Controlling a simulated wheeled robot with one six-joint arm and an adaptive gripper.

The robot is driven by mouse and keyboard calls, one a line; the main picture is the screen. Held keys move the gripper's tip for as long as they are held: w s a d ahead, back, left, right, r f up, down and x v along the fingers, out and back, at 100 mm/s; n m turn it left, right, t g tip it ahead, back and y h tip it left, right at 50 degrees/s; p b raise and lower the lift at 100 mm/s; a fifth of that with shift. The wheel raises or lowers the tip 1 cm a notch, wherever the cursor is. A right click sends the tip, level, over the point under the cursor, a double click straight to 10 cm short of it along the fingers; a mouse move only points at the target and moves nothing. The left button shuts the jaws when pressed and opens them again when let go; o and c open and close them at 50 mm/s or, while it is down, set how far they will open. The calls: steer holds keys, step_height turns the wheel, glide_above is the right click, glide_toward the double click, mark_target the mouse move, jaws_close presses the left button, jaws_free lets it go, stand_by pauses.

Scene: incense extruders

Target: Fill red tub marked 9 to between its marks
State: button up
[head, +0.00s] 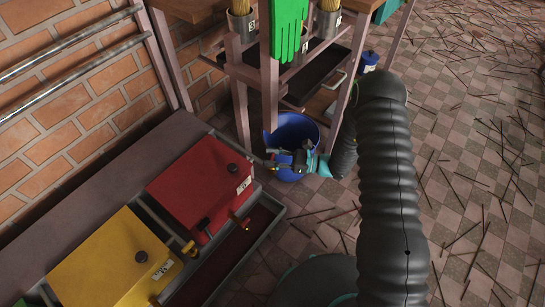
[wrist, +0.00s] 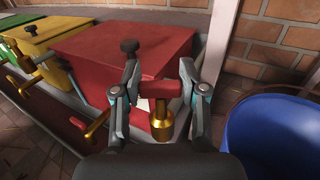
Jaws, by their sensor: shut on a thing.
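A red box-shaped tub (head: 199,185) stands at the end of a row against the brick wall. It has a black knob on top and a pale label whose mark I cannot read. It also shows in the wrist view (wrist: 100,60), behind my gripper. My gripper (head: 290,160) is in front of the blue bucket in the head view. In the wrist view, my gripper (wrist: 160,88) is shut on a small red piece (wrist: 158,89) with a brass cylinder (wrist: 161,124) below it. The fingers hide part of the tub and its label. No level marks can be made out.
A yellow box (head: 115,262) stands beside the red one, with brass fittings along the trough (head: 240,246) in front. A blue bucket (head: 294,128) stands under a bench with a green glove (head: 288,28). Thin sticks litter the tiled floor (head: 465,200).

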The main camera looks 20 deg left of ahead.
steer(key=m+t, duration=0.2)
steer(key=t, duration=0.1)
steer(key=m+t+b, duration=0.1)
steer(key=t, duration=0.2)
steer(key=shift+s+m+h, duration=0.1)
steer(key=shift+m+h, duration=0.2)
steer(key=shift+m, duration=0.1)
steer(key=shift+m+t+h+b, duration=0.4)
steer(key=shift+m+t, duration=0.5)
steer(key=shift+t, duration=0.4)
steer(key=o, duration=1.2)
steer(key=shift+c, duration=0.2)
steer(key=shift+d, duration=0.55)
steer(key=v, duration=1.1)
steer(key=shift+s, duration=0.2)
